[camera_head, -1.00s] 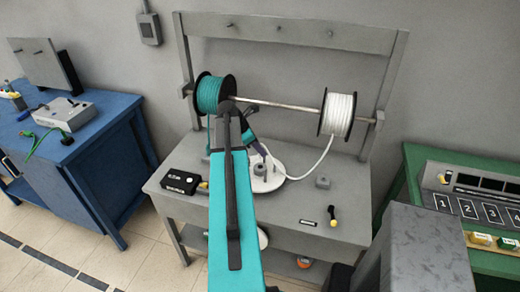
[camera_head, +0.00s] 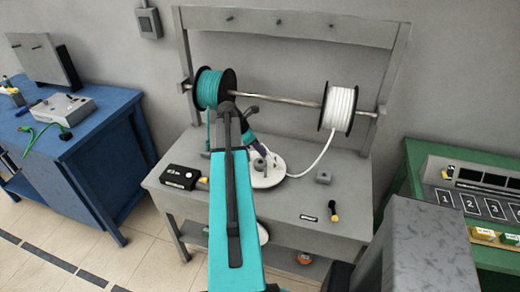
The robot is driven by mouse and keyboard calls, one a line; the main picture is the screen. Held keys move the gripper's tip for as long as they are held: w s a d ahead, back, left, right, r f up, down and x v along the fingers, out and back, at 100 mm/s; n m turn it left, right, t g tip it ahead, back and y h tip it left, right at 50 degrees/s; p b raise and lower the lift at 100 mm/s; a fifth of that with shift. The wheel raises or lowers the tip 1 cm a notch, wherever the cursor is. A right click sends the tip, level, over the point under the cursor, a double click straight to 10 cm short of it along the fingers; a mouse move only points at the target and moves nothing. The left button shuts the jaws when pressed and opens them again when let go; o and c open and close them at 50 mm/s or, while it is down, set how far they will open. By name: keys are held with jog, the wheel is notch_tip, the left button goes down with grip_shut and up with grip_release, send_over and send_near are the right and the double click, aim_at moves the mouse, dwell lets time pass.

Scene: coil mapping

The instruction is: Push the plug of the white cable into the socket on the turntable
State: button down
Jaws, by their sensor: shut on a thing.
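The white cable (camera_head: 318,160) runs from the white reel (camera_head: 340,107) down to the round white turntable (camera_head: 277,178) on the grey bench. Its end goes onto the turntable near my gripper. My gripper (camera_head: 260,157) is low over the turntable, partly hidden behind my teal arm. It is shut on what seems to be the plug of the white cable, but the plug is too small and covered to make out. A grey round part (camera_head: 259,165) stands on the turntable. I cannot tell where the socket is.
A teal reel (camera_head: 208,90) shares the rod (camera_head: 280,101) above the bench. Blue and green tables stand left and right.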

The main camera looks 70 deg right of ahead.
aim_at(260, 156)
jog(key=shift+f+b, duration=0.45)
jog(key=shift+f, duration=1.3)
dwell(1.7)
jog(key=c, duration=1.6)
grip_release()
jog(key=shift+r, duration=0.15)
jog(key=shift+b+v, duration=1.9)
jog(key=shift+v, duration=4.95)
